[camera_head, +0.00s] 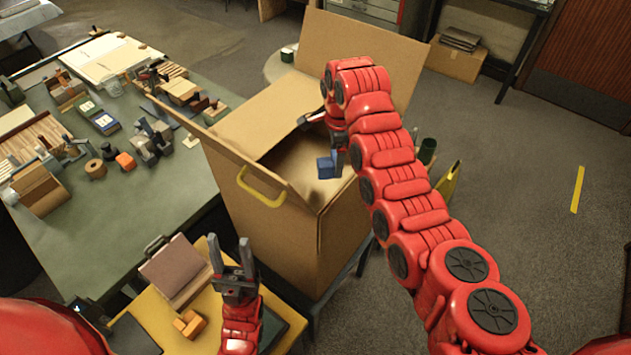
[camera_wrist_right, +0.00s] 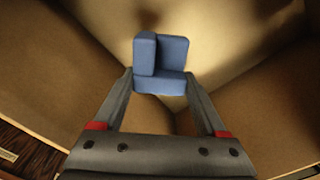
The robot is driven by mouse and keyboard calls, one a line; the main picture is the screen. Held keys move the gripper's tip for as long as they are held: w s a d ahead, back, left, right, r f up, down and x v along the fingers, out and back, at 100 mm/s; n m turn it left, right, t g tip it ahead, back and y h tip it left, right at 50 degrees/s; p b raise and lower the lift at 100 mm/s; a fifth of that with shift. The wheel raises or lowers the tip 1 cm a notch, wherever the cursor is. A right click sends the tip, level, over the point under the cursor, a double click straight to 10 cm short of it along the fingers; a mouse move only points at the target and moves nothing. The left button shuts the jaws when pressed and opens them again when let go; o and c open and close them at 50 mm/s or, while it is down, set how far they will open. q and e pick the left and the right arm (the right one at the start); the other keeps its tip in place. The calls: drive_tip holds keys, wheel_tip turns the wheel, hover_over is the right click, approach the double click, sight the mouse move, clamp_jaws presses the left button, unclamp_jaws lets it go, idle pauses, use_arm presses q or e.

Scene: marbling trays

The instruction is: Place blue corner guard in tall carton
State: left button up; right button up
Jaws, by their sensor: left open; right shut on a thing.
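The tall carton (camera_head: 275,235) stands open in the middle of the head view, with its flaps spread and a yellow handle on its near side. My right gripper (camera_head: 330,150) reaches over the carton's opening from the right. It is shut on the blue corner guard (camera_head: 326,168), a small blocky blue piece. In the right wrist view the blue corner guard (camera_wrist_right: 161,65) sits between the fingertips, with the carton's brown inner walls (camera_wrist_right: 60,60) around and below it. My left gripper (camera_head: 233,268) is open and empty over the yellow table, left of the carton.
An orange corner piece (camera_head: 189,323) and a brown box (camera_head: 172,268) are on the yellow table (camera_head: 150,305). A green table (camera_head: 75,220) at left holds several tools, blocks and trays. The carton's raised back flap (camera_head: 360,55) stands behind my right arm. Open floor lies at right.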

wheel_tip(320, 180, down, 6)
drive_tip(key=shift+s+p, duration=0.15)
drive_tip(key=shift+p, duration=0.95)
wheel_tip(320, 180, down, 2)
drive_tip(key=shift+f+p, duration=0.25)
drive_tip(key=shift+p, duration=0.15)
drive_tip(key=shift+f, duration=0.25)
drive_tip(key=shift+f, duration=0.1)
